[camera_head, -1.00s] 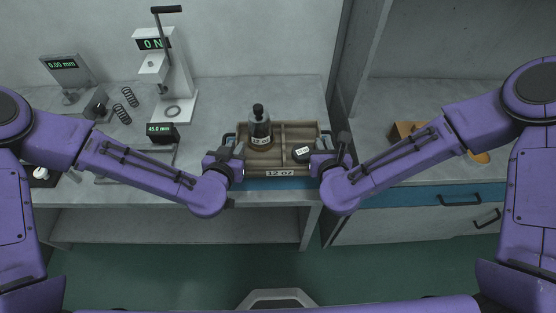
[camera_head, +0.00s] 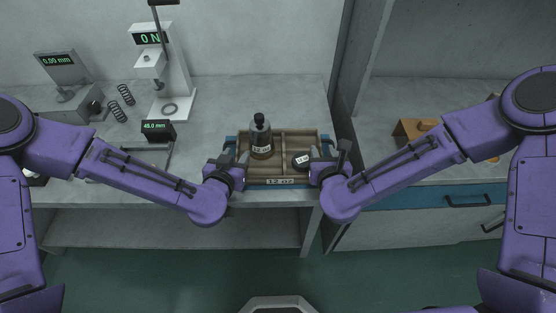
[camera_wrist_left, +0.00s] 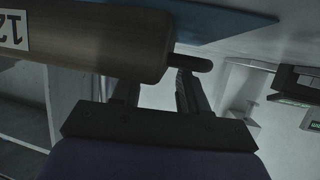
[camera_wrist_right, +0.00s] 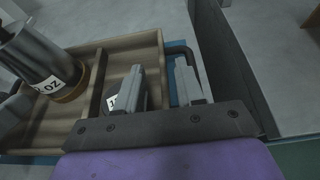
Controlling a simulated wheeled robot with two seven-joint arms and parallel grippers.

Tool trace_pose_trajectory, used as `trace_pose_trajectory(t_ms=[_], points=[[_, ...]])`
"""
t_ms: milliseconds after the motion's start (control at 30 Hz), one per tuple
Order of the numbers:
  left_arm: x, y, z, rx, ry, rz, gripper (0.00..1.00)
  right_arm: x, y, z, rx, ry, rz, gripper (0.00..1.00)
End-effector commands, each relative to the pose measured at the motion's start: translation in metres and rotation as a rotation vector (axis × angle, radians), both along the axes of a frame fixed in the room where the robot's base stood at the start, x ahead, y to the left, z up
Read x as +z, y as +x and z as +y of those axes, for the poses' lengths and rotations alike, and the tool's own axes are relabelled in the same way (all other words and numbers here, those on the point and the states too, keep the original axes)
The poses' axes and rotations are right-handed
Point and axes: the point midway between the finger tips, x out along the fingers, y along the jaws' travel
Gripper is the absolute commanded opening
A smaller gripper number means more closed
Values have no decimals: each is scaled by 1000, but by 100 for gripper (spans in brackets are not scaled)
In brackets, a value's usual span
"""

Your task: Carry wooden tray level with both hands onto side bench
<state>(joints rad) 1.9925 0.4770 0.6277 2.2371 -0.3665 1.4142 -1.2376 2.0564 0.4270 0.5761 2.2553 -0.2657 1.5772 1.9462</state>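The wooden tray (camera_head: 282,139) is divided and has a "12 oz" label on its front. It is at the front of the left bench, over a blue mat (camera_head: 231,140), and looks roughly level. A dark bottle (camera_head: 260,137) stands upright in its left part; a black labelled disc (camera_head: 301,161) lies in its right part. My left gripper (camera_head: 238,167) is at the tray's left end and my right gripper (camera_head: 322,162) at its right end. In the right wrist view, the fingers straddle the tray's end beside the black handle (camera_wrist_right: 181,48). The tray partly hides the left fingers.
A press (camera_head: 168,75), springs and small gauges stand on the left bench (camera_head: 215,105). A dark divider (camera_head: 348,100) separates it from the right bench (camera_head: 385,100), which has a blue front strip. A wooden block (camera_head: 410,128) there is partly behind my right arm.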

Motion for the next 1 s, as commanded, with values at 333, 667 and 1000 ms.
trace_pose_trajectory(t_ms=[333,667,1000], points=[[20,-46,9,-3,1,-1,44,-1,0,-1,-2,-1,2,37],[29,-69,15,-1,0,-1,44,7,-18,0,1,1,2,37],[29,-69,14,-1,0,-1,44,28,-69,-1,0,0,-1,37]])
